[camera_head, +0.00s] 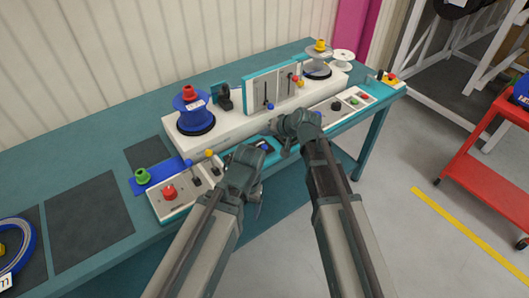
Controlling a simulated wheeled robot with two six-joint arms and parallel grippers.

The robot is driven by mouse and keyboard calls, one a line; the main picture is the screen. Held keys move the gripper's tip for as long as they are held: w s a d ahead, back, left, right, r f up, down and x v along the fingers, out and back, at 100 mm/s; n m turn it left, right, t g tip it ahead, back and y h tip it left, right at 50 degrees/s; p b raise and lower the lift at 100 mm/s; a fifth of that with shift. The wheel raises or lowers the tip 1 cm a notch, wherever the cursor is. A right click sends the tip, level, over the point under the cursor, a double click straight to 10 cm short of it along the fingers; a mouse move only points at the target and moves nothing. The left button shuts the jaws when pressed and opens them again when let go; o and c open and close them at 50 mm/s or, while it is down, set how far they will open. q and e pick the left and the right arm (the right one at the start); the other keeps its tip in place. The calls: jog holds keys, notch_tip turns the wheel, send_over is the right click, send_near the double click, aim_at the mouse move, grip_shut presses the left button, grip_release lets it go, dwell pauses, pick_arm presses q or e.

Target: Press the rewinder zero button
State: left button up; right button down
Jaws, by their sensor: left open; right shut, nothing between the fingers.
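The rewinder is a long white unit (235,124) on the teal bench, with a blue reel (190,110) at its left end and a pale, clear-looking reel (318,62) at its right. A sloped control panel (355,103) at its front right carries a black knob (336,105) and small coloured buttons. I cannot tell which button is the zero button. My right gripper (283,127) is shut and empty at the front middle of the unit. My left gripper (262,148) is open, lower and left of it, near the front edge. The arms hide part of the front.
A left control box (181,208) has a red mushroom button (169,192) and levers. A green-topped item (142,175) stands behind it. Dark mats (88,218) lie on the bench's left. A red cart (487,165) stands on the right floor; the floor before it is clear.

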pick_arm(q)
jog(key=shift+f+b, duration=1.3)
jog(key=shift+f, duration=0.55)
pick_arm(e)
jog(key=shift+f, duration=1.85)
pick_arm(q)
jog(key=shift+f, duration=0.1)
pick_arm(e)
jog(key=shift+f, duration=0.15)
pick_arm(q)
jog(key=shift+f+b, duration=0.3)
jog(key=shift+b, duration=0.1)
pick_arm(e)
jog(key=shift+f, duration=0.25)
pick_arm(q)
jog(key=shift+f+b, duration=0.4)
pick_arm(e)
jog(key=shift+f, duration=0.4)
pick_arm(q)
jog(key=shift+r, duration=0.2)
pick_arm(e)
jog(key=shift+r, duration=0.15)
pick_arm(q)
jog(key=shift+r+p, duration=0.7)
jog(key=shift+p, duration=0.2)
pick_arm(e)
jog(key=shift+r, duration=0.7)
